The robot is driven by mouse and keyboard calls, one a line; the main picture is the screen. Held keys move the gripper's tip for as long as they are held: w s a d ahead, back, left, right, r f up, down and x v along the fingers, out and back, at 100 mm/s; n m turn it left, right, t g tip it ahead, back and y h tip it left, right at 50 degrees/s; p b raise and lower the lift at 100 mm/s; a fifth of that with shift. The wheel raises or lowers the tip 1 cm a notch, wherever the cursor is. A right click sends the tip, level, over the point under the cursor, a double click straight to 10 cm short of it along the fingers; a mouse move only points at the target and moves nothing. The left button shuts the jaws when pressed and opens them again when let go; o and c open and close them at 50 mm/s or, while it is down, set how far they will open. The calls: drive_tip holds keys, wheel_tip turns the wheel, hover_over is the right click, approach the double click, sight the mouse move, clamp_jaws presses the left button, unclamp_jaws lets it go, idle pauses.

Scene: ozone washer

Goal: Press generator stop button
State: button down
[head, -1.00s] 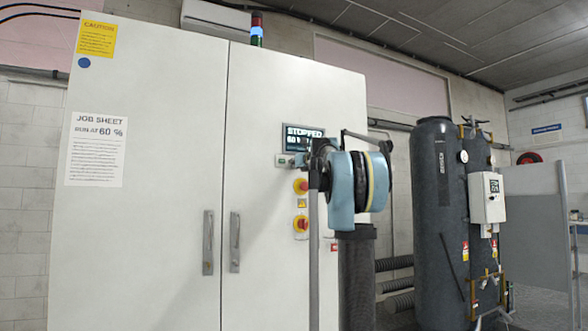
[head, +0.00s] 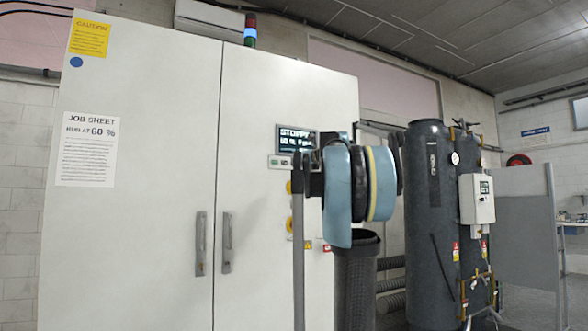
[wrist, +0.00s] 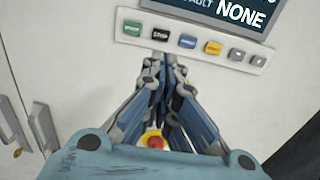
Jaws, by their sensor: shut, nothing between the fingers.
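The generator cabinet (head: 150,200) is white with two doors. A button strip (wrist: 131,38) sits under the display. In the wrist view it carries a green button (wrist: 132,28), a black button (wrist: 160,33), a blue one (wrist: 187,41), a yellow one (wrist: 213,47) and two grey ones. Their lettering is too small to read surely. My gripper (wrist: 157,58) is shut and empty, its tips just below the black button. Contact cannot be told. In the head view my arm hides the fingertips.
A red-and-yellow knob (wrist: 154,141) shows below, between my fingers. Door handles (head: 201,243) stick out at the left. A dark tank (head: 430,220) with a white control box (head: 477,199) stands to the right. A grey panel (head: 525,225) stands beyond it.

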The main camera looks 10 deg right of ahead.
drive_tip(key=shift+v, duration=1)
drive_tip(key=s+a+f+n+g, duration=0.35)
drive_tip(key=s+f+n, duration=0.3)
drive_tip(key=f, duration=0.45)
drive_tip(key=s+a+f+n+g+y, duration=0.1)
drive_tip(key=s+a+f+n+g, duration=0.1)
drive_tip(key=s+a+f+n, duration=0.65)
drive_tip(key=s+f+n+g, duration=0.3)
drive_tip(key=s+f+n, duration=0.15)
drive_tip(key=f, duration=0.95)
drive_tip(key=s+d+f+n+g+h, duration=0.2)
drive_tip(key=s+d+f+n, duration=0.1)
drive_tip(key=s+f, duration=0.6)
drive_tip(key=s+d+f+n+g+h, duration=0.2)
drive_tip(key=s+f+n, duration=0.3)
drive_tip(key=f, duration=0.9)
drive_tip(key=s+d+f+n+g+h, duration=0.2)
drive_tip(key=s+d+f+n, duration=0.2)
drive_tip(key=s+f, duration=0.8)
drive_tip(key=shift+s+n+h, duration=0.3)
drive_tip(key=shift+s+n, duration=0.05)
drive_tip(key=shift+n, duration=0.2)
drive_tip(key=shift+a+f+g, duration=0.1)
drive_tip(key=shift+f+g, duration=0.05)
drive_tip(key=shift+g, duration=0.1)
